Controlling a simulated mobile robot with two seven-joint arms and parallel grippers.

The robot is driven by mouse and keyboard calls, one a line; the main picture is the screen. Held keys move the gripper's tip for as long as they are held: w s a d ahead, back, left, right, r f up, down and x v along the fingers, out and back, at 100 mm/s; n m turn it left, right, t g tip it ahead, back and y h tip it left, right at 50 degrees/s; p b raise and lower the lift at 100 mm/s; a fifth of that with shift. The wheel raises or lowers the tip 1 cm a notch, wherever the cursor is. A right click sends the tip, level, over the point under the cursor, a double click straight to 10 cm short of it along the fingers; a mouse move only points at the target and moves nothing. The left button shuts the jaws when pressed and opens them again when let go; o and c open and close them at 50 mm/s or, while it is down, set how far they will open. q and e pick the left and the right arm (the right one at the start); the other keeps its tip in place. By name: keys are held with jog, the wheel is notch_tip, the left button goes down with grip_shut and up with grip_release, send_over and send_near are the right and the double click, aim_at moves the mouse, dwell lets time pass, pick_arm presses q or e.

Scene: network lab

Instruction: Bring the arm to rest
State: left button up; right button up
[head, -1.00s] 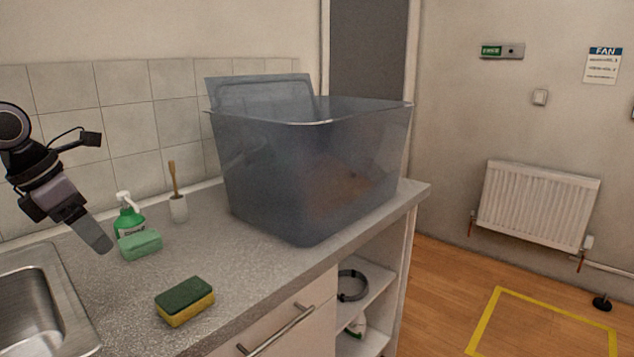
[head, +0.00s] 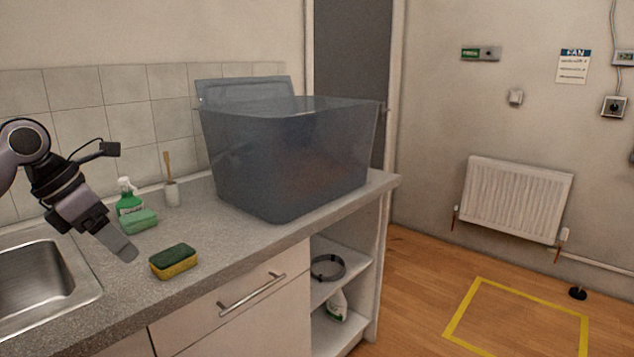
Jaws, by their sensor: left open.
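My left gripper (head: 122,247) hangs from the left side of the head view, above the counter (head: 225,250) between the sink and the sponge. It points down and to the right, and its jaws are open with nothing seen between them. The fingers overlap from this side, so the gap does not show. My right gripper is not in view.
A green and yellow sponge (head: 173,262) lies just right of the gripper. A green block (head: 138,221), a spray bottle (head: 129,198) and a brush holder (head: 172,194) stand behind. A large translucent bin (head: 290,160) fills the counter's far end. The sink (head: 40,275) is at left.

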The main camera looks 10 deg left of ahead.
pick_arm(q)
jog(key=d+f+n+t+h+p, duration=0.1)
jog(key=d+f+n+h, duration=0.3)
jog(key=d, duration=0.5)
jog(key=d+f+n+t+h+p, duration=0.1)
jog(key=d+f+h, duration=0.1)
jog(key=d+h, duration=0.5)
jog(key=d+f+n+t+h+p, duration=0.1)
jog(key=d+f+n+t+h, duration=0.15)
jog(key=d, duration=0.75)
notch_tip(320, 180, down, 12)
jog(key=s+a+n+t+y+p, duration=0.1)
jog(key=n+t+y, duration=0.35)
jog(key=n, duration=0.65)
jog(key=s+a+n+t+y, duration=0.2)
jog(key=n+t+y, duration=0.3)
jog(key=n, duration=0.6)
jog(key=s+f+n+g+y+p, duration=0.1)
jog(key=s+f+n+g+y, duration=0.4)
jog(key=s+f+n, duration=0.5)
jog(key=s+f+g, duration=0.2)
jog(key=s+f, duration=0.1)
jog(key=f, duration=0.1)
jog(key=shift+s+g, duration=0.25)
jog(key=shift+g, duration=0.15)
